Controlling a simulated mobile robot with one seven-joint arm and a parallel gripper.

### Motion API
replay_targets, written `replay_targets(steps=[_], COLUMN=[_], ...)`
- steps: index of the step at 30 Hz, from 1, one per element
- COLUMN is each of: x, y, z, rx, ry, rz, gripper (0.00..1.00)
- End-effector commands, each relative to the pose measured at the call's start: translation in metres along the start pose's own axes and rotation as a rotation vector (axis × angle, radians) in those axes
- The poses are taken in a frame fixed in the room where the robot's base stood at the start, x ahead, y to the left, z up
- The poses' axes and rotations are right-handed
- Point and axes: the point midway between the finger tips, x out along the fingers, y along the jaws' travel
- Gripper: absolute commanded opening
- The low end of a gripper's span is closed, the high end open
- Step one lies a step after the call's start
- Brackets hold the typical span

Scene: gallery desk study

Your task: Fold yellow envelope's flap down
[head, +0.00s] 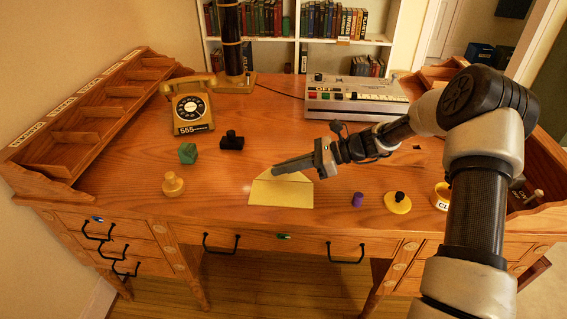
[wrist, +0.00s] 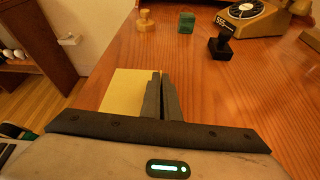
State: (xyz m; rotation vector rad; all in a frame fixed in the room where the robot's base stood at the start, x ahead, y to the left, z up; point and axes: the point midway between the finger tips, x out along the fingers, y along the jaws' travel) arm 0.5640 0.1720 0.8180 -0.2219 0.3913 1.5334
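The yellow envelope (head: 281,193) lies flat on the wooden desk near its front edge. In the head view its pointed flap side faces the back of the desk, and my gripper's fingers (head: 277,170) cover part of it. In the wrist view the envelope (wrist: 121,92) shows to the left of the fingers, and the fingers hide its right part. My gripper (wrist: 161,76) has its two dark fingers together, low over the flap. I cannot tell whether they touch the flap or have its edge between them.
A yellow stamp (head: 173,184), a green block (head: 187,153) and a black stamp (head: 231,141) stand left of the envelope. A purple cylinder (head: 357,199) and a yellow disc with black knob (head: 398,203) stand right. A telephone (head: 192,108) and a console (head: 352,97) stand behind.

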Motion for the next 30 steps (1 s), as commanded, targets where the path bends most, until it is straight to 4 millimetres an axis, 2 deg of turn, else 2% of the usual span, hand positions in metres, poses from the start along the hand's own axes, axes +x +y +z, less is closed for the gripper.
replay_targets(steps=[18,30], x=[0.003,0.004], y=[0.023,0.029], z=[-0.009,-0.01], rx=[-0.506,-0.679], ry=[0.0,-0.001], rz=[-0.212,-0.282], gripper=[0.0,0.0])
